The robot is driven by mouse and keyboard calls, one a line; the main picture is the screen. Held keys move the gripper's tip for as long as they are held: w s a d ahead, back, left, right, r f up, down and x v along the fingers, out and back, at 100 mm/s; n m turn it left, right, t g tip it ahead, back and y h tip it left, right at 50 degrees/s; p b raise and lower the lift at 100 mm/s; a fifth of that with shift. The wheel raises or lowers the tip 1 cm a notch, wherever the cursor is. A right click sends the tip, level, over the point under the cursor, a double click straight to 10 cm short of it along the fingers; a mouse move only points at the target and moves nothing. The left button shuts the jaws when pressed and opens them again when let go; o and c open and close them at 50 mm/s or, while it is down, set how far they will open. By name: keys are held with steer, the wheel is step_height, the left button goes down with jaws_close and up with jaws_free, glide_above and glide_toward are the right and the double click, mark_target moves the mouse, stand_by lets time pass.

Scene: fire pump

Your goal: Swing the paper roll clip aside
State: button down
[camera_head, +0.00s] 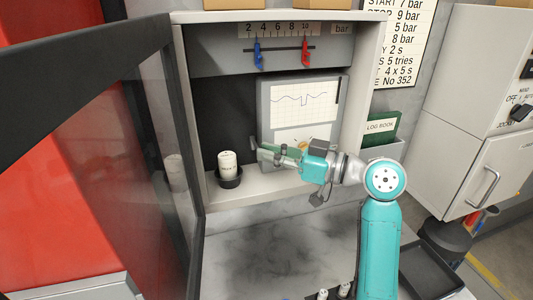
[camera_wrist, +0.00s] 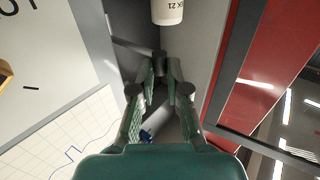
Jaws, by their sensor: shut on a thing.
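The chart recorder (camera_head: 299,98) is a grey box with a gridded paper chart on its front, inside the open cabinet. My gripper (camera_head: 263,150) reaches from the right across its lower front to its lower left edge. In the wrist view my gripper (camera_wrist: 160,68) has its fingers closed together at the tips. They are shut on a thin dark bar, which appears to be the paper roll clip (camera_wrist: 131,47); the clip also shows as a small dark piece at the fingertips in the head view (camera_head: 254,143). The fingers hide part of it.
A white paper roll (camera_head: 228,163) stands upright in a black cup (camera_head: 230,181) on the cabinet shelf, left of my gripper. The glazed cabinet door (camera_head: 140,140) stands open at the left. A green log book (camera_head: 380,127) sits in a holder at the right.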

steer(key=shift+d+f, duration=0.1)
steer(key=shift+f, duration=0.25)
steer(key=c, duration=1.2)
jaws_free()
steer(key=shift+w, duration=0.1)
steer(key=shift+o, duration=0.2)
steer(key=shift+r, duration=0.1)
steer(key=v, duration=1.2)
steer(key=shift+w, duration=0.1)
